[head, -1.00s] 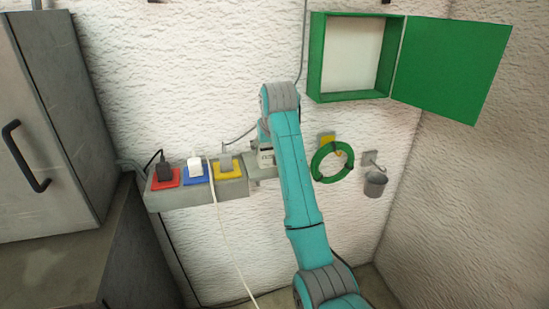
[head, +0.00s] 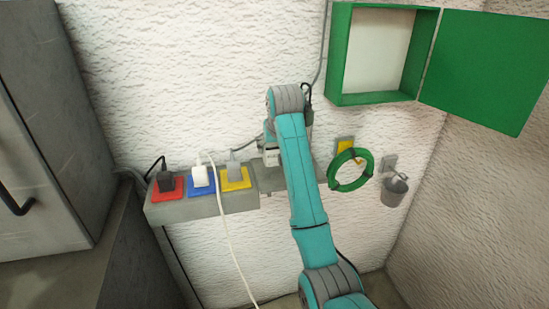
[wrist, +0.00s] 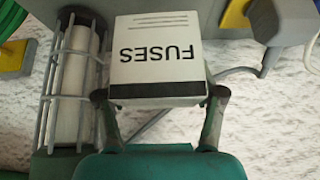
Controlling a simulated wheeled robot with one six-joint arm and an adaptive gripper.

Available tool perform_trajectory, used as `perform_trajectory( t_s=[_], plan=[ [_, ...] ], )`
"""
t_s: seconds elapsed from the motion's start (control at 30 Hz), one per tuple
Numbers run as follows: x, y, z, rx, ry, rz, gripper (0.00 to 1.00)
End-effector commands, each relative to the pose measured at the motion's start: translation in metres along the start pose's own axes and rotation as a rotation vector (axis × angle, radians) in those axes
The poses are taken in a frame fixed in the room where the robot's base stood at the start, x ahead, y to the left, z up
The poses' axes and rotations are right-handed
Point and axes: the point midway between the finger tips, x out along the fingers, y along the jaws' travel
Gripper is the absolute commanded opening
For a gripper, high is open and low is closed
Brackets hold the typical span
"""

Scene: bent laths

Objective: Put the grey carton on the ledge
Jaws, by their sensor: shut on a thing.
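The grey carton (wrist: 158,50) is a pale box with a dark band and the word FUSES, upside down in the wrist view. My gripper (wrist: 160,95) is shut on it, one finger at each side of its near end. In the head view a pale bit of the carton (head: 271,156) shows left of my arm, at the right part of the ledge. The grey ledge (head: 225,204) runs along the white wall. I cannot tell whether the carton touches the ledge. My arm hides most of my gripper in the head view.
Red (head: 168,195), blue (head: 200,188) and yellow (head: 236,184) sockets with plugs and cords occupy the ledge's left part. A caged tube (wrist: 75,85) stands beside the carton. A green ring (head: 350,184), a small bucket (head: 393,192) and an open green cabinet (head: 375,99) are at right.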

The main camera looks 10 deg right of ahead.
Motion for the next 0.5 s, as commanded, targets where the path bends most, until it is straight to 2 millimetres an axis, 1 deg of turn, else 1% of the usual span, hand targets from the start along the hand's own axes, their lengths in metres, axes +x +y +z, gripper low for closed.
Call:
perform_trajectory(
  t_s=[0.3, 0.5],
  plan=[
    [0.03, 0.0, 0.019, 0.0, 0.0, 0.0, 0.32],
    [0.032, 0.0, 0.02, 0.0, 0.002, 0.0, 0.32]
  ],
)
